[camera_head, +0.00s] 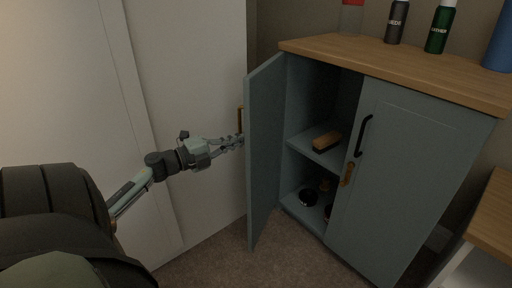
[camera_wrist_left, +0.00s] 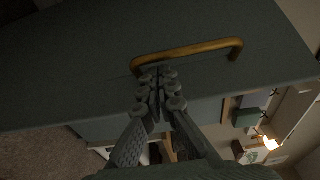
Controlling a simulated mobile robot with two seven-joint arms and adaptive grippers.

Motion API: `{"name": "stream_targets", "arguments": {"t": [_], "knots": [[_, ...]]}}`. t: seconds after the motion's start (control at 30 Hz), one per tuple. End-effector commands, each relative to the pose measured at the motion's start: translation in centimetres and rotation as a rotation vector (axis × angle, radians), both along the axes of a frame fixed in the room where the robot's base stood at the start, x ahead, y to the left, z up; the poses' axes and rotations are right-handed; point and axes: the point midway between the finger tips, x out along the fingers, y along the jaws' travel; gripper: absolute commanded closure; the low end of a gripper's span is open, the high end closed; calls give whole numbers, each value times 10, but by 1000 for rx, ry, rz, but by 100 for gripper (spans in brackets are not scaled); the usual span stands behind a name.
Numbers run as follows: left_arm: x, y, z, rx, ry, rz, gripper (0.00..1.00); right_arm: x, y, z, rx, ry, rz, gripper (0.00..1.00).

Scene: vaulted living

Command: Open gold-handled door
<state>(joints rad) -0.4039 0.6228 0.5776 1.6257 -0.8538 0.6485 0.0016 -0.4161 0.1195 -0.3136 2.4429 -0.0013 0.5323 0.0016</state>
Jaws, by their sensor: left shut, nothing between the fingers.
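The gold-handled door (camera_head: 264,150) is the left door of a blue-grey cabinet. It stands swung well out, and the shelves behind it show. Its gold handle (camera_head: 240,119) is on the outer face, partly hidden by the door edge; it shows whole in the left wrist view (camera_wrist_left: 187,51). My left gripper (camera_head: 239,141) is at the outer side of the door beside the handle. Its fingers (camera_wrist_left: 157,82) are together and empty, close below one end of the handle in the wrist view. I cannot tell whether they touch the door. My right gripper is not in view.
The cabinet's right door (camera_head: 402,165), with a black handle (camera_head: 363,136), is closed. A brush (camera_head: 327,141) lies on the inner shelf. Several bottles, including a green one (camera_head: 440,27), stand on the wooden top (camera_head: 400,68). A white panelled wall (camera_head: 190,75) is close behind my left arm.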

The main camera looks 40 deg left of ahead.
Motion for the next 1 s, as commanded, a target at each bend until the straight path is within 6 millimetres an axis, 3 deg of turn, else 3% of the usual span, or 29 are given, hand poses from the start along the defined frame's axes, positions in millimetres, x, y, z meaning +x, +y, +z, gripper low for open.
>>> {"name": "stream_targets", "arguments": {"t": [0.13, 0.33, 1.0], "knots": [[-5, 20, 0, 1, 1, 1, 100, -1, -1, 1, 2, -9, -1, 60], [-7, 33, 0, 1, 1, 0, 100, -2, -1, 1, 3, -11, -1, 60], [-8, 38, 5, 2, 1, 0, 100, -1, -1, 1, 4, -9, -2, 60]]}}
